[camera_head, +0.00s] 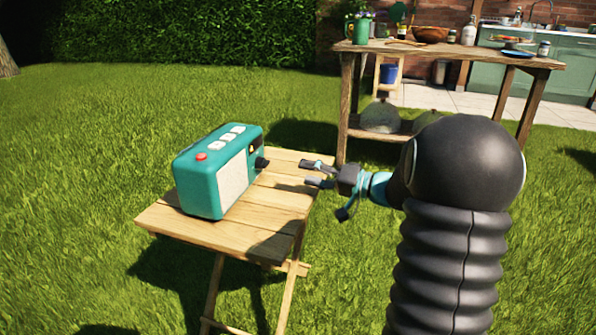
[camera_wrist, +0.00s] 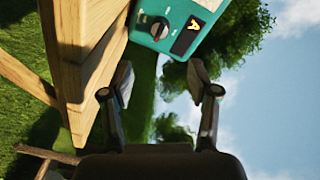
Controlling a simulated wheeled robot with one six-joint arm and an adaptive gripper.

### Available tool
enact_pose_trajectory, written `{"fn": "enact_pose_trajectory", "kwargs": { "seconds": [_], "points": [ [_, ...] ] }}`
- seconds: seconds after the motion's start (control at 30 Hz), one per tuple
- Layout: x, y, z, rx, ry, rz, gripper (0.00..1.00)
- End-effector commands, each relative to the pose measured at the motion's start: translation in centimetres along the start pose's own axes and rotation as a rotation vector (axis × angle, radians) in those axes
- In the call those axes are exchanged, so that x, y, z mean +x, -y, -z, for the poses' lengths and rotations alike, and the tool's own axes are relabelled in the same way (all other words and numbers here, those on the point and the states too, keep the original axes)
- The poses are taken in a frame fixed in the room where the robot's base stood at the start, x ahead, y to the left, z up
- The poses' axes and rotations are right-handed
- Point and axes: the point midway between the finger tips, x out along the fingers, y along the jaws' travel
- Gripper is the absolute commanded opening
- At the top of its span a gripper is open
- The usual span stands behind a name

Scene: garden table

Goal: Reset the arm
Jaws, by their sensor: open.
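My gripper (camera_head: 318,174) is open and empty, to the right of a teal radio-like box on the small table. In the wrist view my gripper (camera_wrist: 163,88) shows its two fingers spread wide with nothing between them. The teal box (camera_head: 184,190) has a red button, several white buttons on top and a pale front panel. A black knob (camera_head: 261,162) sticks out from its right side, a short gap from the fingertips. In the wrist view the teal box (camera_wrist: 172,20) shows the knob and a dark display with a yellow mark. My arm reaches in from the right.
The folding wooden table (camera_head: 245,236) stands on grass, with bare slats in front of and beside the box. A larger wooden workbench (camera_head: 480,58) holding a bowl (camera_head: 430,34), bottles and a green watering can (camera_head: 359,30) stands behind at the right. Open lawn lies to the left.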

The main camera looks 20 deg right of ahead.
Motion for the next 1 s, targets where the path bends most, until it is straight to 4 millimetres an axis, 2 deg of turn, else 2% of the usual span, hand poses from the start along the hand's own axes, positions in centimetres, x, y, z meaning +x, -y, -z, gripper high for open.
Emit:
{"fn": "enact_pose_trajectory", "kwargs": {
  "seconds": [0.5, 0.63, 0.77, 0.87, 1.0],
  "points": [
    [-0.4, 0.0, 0.0, 0.001, 0.001, -0.001, 0.6],
    [0.1, 1.2, -1.1, 0.006, 0.042, -0.016, 0.6],
    [1.2, 4.5, -4.7, 0.023, 0.171, -0.079, 0.6],
    [1.6, 7.4, -8.7, 0.034, 0.301, -0.168, 0.6],
    [0.8, 10.7, -14.2, 0.028, 0.459, -0.32, 0.6]
  ]
}}
